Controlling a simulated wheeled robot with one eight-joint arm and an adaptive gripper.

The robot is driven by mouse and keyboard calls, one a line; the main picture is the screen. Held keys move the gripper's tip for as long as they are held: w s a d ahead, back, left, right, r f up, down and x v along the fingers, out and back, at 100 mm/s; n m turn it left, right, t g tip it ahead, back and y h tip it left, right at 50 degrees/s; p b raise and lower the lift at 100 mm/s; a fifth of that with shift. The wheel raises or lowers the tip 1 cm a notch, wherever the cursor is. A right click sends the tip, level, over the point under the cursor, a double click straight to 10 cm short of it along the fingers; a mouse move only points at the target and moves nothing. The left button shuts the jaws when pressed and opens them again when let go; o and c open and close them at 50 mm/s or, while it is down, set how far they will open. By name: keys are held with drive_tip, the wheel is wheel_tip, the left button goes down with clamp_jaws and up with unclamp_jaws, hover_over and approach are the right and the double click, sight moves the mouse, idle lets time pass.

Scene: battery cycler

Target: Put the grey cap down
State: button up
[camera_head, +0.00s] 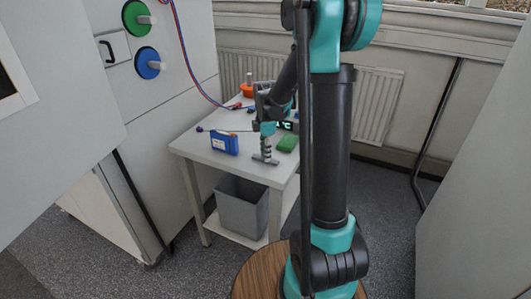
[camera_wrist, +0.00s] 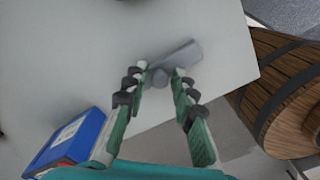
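The grey cap (camera_wrist: 182,55) is a bar-like grey piece with a rounded stub, in the upper middle of the wrist view. My gripper (camera_wrist: 157,76) has a finger on each side of the stub, and the fingertips appear to be closed on it. In the head view my gripper (camera_head: 265,150) points down at the front part of the white table (camera_head: 205,150). The cap is small there, at the fingertips and close to the tabletop. I cannot tell whether it touches the table.
A blue box (camera_head: 224,142) stands left of my gripper; it also shows in the wrist view (camera_wrist: 75,140). A grey bin (camera_head: 243,208) stands below.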

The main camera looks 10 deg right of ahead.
drive_tip(key=shift+o, duration=0.5)
wheel_tip(320, 180, up, 11)
drive_tip(key=s+d+f+m+t, duration=0.2)
drive_tip(key=s+f+m, duration=0.4)
drive_tip(key=s+m, duration=0.4)
drive_tip(key=s+d+f+m+t, duration=0.2)
drive_tip(key=s+f+m, duration=0.4)
drive_tip(key=s+m, duration=0.3)
drive_tip(key=s, duration=0.3)
drive_tip(key=shift+f+m, duration=0.25)
drive_tip(key=shift+m, duration=0.15)
